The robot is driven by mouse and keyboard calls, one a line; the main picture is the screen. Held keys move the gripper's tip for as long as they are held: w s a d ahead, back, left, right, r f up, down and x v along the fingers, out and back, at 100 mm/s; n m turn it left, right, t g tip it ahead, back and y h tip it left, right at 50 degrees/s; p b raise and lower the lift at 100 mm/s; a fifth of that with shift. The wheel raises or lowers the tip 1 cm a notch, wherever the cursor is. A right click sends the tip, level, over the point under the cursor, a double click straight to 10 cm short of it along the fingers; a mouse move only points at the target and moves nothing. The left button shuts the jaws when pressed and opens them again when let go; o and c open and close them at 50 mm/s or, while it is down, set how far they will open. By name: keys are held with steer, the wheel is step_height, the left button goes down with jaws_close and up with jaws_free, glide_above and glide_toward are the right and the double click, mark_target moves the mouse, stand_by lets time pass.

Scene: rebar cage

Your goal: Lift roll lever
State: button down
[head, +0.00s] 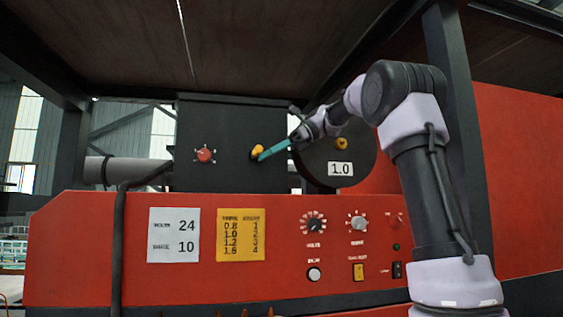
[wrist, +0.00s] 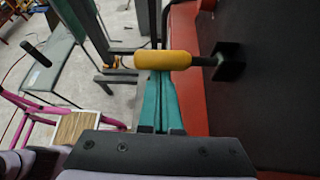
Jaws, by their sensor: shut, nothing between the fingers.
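The lever has a yellow handle (head: 257,151) and sticks out from a dark upright panel. In the wrist view its yellow grip (wrist: 163,60) lies crosswise on a dark rod, joined to a black block (wrist: 229,62) on the panel. My gripper (head: 263,155) has teal fingers, shut and empty. In the wrist view, the tips of my gripper (wrist: 161,76) end at the lower edge of the yellow grip, with nothing between them. I cannot tell whether they touch it.
A red knob (head: 204,155) is left of the lever. A second yellow knob (head: 341,144) sits on a dark disc above a "1.0" label (head: 340,169). A red control panel (head: 130,290) with dials and switches is below. A dark roof hangs overhead.

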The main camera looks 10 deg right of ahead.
steer(key=shift+w+r, duration=0.15)
steer(key=shift+r, duration=1.5)
